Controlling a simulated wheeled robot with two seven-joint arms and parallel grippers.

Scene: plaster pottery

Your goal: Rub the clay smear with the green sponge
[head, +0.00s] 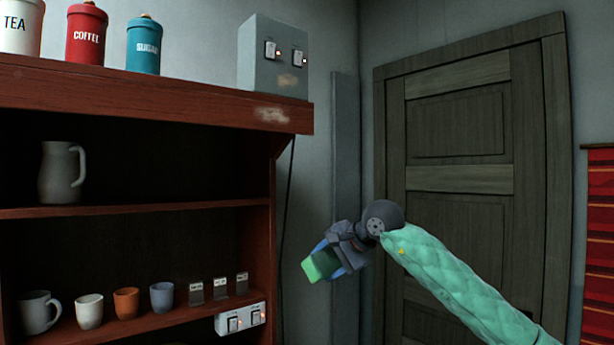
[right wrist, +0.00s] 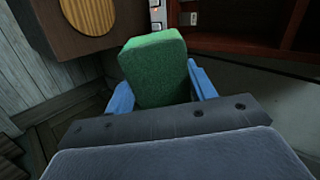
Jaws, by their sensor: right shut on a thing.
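The green sponge (head: 320,265) is held in my right gripper (head: 334,256), whose blue fingers are shut on its two sides. In the right wrist view the sponge (right wrist: 153,68) sticks out beyond the fingertips. A tan smear (head: 287,80) is on the front of the grey switch box, and a pale smear or worn patch (head: 271,115) is on the shelf edge below it. I cannot tell for sure which is clay. The sponge is well below both and apart from them. My left gripper is not in view.
The grey switch box (head: 274,57) stands at the right end of the wooden top shelf (head: 150,100), beside several canisters. Lower shelves hold a pitcher (head: 62,172), mugs and a white switch panel (head: 240,319). A dark door (head: 460,190) stands behind my right arm.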

